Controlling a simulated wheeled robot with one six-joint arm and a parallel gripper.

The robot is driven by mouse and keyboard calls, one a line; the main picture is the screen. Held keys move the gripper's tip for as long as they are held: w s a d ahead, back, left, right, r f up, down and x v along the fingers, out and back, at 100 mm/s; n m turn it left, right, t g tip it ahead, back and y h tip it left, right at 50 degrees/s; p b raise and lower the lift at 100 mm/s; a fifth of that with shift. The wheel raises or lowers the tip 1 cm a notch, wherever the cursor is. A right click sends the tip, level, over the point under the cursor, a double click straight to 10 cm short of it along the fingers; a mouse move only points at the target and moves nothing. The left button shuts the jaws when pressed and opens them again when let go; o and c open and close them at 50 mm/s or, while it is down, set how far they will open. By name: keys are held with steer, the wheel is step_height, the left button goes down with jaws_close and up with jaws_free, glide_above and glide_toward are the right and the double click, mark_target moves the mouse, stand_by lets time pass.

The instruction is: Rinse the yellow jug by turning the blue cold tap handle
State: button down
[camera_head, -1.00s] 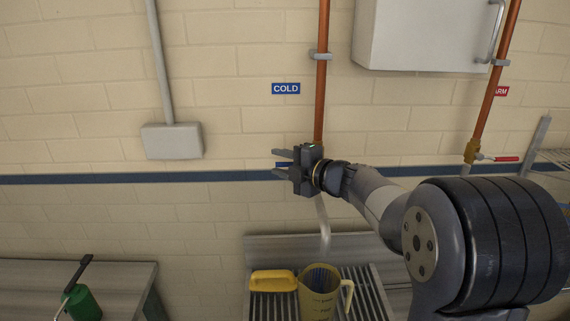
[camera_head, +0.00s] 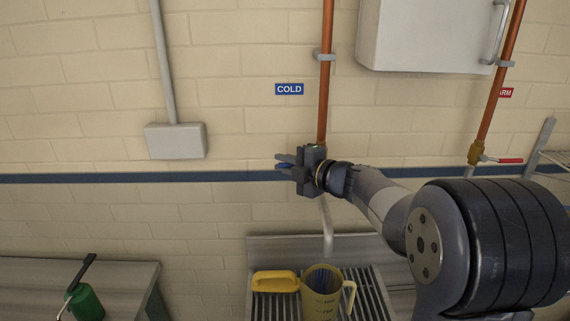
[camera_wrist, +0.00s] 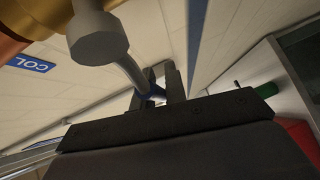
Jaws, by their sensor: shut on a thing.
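My gripper (camera_head: 285,166) is at the cold tap under the "COLD" sign (camera_head: 289,89), its fingers pointing left. It is shut on the blue tap handle (camera_wrist: 153,91), which shows between the two fingers in the wrist view. The head view shows only a little blue there; my gripper hides most of the tap. A grey spout (camera_head: 327,228) hangs below it. The yellow jug (camera_head: 319,303) stands upright on a slatted metal rack (camera_head: 374,294), roughly beneath the spout's end, with its handle to the right. No water is visible from the spout.
A yellow object (camera_head: 276,282) lies left of the jug. A red-handled warm tap (camera_head: 510,160) is on the right pipe. A white cabinet (camera_head: 427,37) hangs above my arm.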

stand_by(0.9)
steer(key=r+m+b, duration=0.1)
steer(key=r+m+t+y+b, duration=0.2)
steer(key=shift+d+b, duration=0.25)
steer(key=shift+b, duration=0.05)
steer(key=shift+d+b, duration=0.1)
steer(key=shift+b, duration=0.2)
steer(key=shift+d+r+m+t+y+b, duration=0.25)
steer(key=shift+d+r+m+t+b, duration=0.1)
steer(key=shift+r+m+t+b, duration=0.5)
steer(key=shift+d+r+m+t+y+b, duration=0.3)
steer(key=shift+r+m+t+b, duration=0.3)
steer(key=shift+m+b, duration=0.4)
steer(key=shift+d, duration=0.1)
